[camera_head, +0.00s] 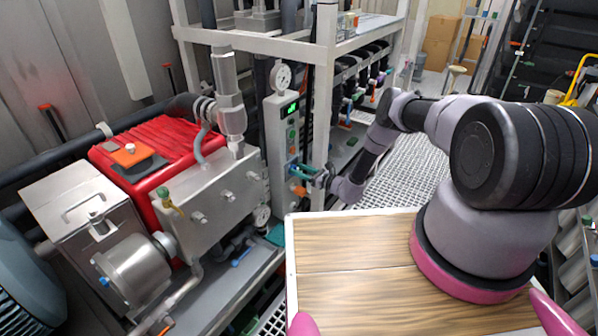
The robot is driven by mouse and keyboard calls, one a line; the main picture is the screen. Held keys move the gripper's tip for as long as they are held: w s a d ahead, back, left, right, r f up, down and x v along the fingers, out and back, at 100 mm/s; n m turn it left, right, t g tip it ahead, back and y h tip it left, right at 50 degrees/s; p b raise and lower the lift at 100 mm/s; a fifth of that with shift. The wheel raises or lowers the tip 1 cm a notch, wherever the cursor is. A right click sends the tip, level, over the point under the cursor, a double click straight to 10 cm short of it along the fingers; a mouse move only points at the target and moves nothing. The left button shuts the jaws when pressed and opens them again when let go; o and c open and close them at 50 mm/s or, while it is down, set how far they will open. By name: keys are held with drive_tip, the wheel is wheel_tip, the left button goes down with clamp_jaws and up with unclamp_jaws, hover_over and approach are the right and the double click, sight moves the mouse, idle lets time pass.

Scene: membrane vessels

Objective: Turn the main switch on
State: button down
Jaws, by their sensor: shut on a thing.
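A narrow grey control box (281,131) stands upright on the frame post left of my arm. It has a lit green display (290,109), small coloured buttons below it and a round gauge (281,77) on top. My gripper (297,170) is at the box's lower front, reaching in from the right. Its fingers look teal and are small in the picture. It is shut on what appears to be the main switch, which the fingers mostly hide. I cannot tell the switch's exact position. An orange part (298,190) shows just below the fingers.
A red motor housing (165,145) and a steel pump block (215,195) fill the left. A white frame post (322,90) stands close behind my gripper. A wooden top (350,265) lies in front. Grating floor (400,170) is open behind my arm.

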drive_tip(key=m, duration=0.5)
drive_tip(key=shift+w+d+f, duration=0.1)
drive_tip(key=shift+w+d, duration=0.15)
drive_tip(key=shift+w, duration=0.05)
drive_tip(key=shift+m, duration=0.3)
drive_tip(key=shift+c, duration=1.5)
unclamp_jaws()
drive_tip(key=v, duration=1.1)
